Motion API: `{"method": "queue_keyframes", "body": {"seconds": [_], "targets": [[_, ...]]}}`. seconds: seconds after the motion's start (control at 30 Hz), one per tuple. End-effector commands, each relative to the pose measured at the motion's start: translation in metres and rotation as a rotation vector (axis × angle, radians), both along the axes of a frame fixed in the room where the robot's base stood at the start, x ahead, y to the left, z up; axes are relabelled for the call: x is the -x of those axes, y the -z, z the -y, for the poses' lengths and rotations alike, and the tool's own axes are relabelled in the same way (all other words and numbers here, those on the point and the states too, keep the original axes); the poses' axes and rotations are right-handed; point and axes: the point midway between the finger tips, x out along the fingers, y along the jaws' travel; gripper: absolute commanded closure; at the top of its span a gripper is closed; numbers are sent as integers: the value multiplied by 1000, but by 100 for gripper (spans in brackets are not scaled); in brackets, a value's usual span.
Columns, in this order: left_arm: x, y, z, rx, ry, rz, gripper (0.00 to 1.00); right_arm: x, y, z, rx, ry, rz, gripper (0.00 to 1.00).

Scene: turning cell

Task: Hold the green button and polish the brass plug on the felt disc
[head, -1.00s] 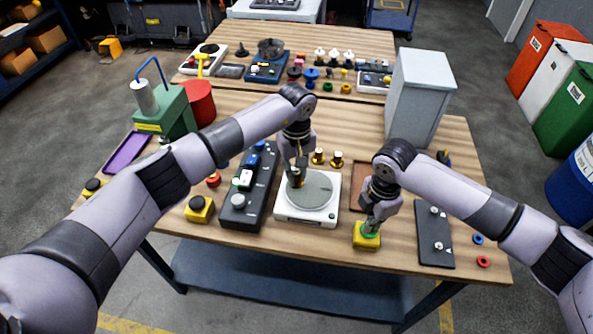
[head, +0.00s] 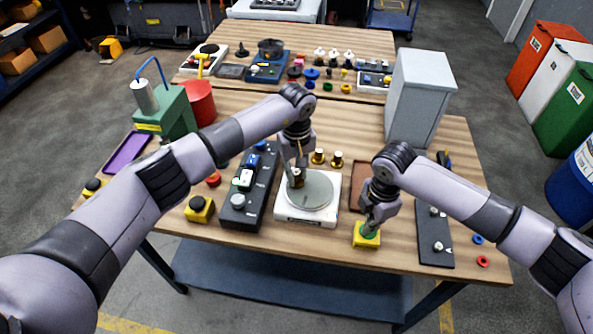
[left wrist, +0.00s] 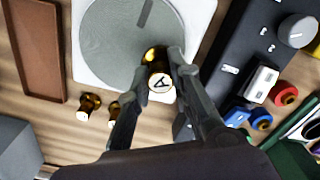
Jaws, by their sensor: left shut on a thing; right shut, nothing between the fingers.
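The left gripper also shows in the left wrist view (left wrist: 152,85). The green button (head: 369,231) sits on a yellow box (head: 366,242) at the table's front edge. My right gripper (head: 370,226) is shut, its fingertips down at the button.
Two more brass plugs (head: 327,159) stand behind the disc's white base (head: 304,217). A black control box (head: 250,190) is left of it, a brown tray (head: 357,187) right. A grey cabinet (head: 418,95) stands behind.

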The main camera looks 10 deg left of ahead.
Motion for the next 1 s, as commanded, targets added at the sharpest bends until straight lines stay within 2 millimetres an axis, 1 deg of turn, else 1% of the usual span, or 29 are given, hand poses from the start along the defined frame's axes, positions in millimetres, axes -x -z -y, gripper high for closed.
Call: {"method": "queue_keyframes", "body": {"seconds": [0.03,1.0], "targets": [[0,1,0,1,0,1,100,2,3,0,1,-1,-6,100],[0,11,0,0,0,0,100,3,3,0,2,-1,-7,100]]}}
